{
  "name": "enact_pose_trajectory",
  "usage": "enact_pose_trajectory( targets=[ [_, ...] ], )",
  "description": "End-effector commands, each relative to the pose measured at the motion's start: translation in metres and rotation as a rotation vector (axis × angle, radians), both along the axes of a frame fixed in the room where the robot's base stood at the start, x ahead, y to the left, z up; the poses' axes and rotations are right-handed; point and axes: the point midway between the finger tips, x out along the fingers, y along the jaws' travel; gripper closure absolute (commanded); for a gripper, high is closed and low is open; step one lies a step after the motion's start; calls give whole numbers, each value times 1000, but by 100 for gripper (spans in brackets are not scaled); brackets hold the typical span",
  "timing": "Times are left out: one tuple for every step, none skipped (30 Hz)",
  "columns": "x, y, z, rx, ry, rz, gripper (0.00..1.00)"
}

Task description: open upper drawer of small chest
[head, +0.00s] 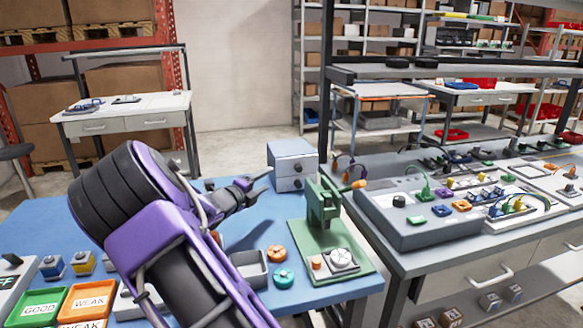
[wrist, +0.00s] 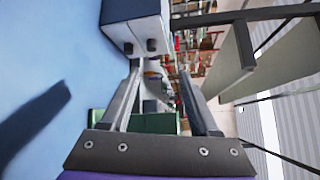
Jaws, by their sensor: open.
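The small chest (head: 285,152) is a grey box with two drawers at the back edge of the blue table. Its upper drawer (head: 304,165) and lower drawer (head: 291,184) each have a dark knob, and both look shut. My gripper (head: 263,181) is open and empty, just left of the chest in the head view. In the wrist view the chest (wrist: 135,10) is at the top, turned sideways, with both knobs visible near the left fingertip. My gripper (wrist: 160,70) has its fingers apart there, with no knob between them. I cannot tell whether a finger touches the chest.
A green press (head: 324,205) on a green base stands right of my gripper. An orange knob (head: 276,253), a teal knob (head: 284,278) and a grey bin (head: 250,268) lie nearby. A grey workbench (head: 420,235) with a shelf is at the right. The blue table behind my arm is partly clear.

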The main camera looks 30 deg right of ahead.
Motion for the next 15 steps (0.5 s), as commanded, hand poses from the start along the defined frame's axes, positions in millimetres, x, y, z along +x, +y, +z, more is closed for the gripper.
enact_pose_trajectory(
  targets=[
    [-3, -4, -12, -32, 43, 1, 38],
    [-4, -5, -17, -46, 62, 3, 38],
    [-4, -5, -22, -61, 81, 6, 38],
    [-5, -6, -25, -69, 92, 7, 38],
    [-5, -7, -27, -74, 99, 8, 38],
    [-5, -9, -28, -80, 106, 7, 38],
    [-4, -10, -29, -82, 108, 8, 38],
    [-3, -12, -30, -83, 109, 8, 38],
    [-1, -16, -30, -83, 108, 8, 38],
    [1, -19, -30, -83, 106, 7, 38],
    [3, -22, -31, -83, 106, 7, 38],
    [7, -29, -31, -83, 106, 6, 38],
    [9, -34, -32, -83, 106, 6, 38],
    [12, -39, -33, -83, 106, 6, 38],
    [17, -47, -34, -81, 104, 5, 38]
  ],
)
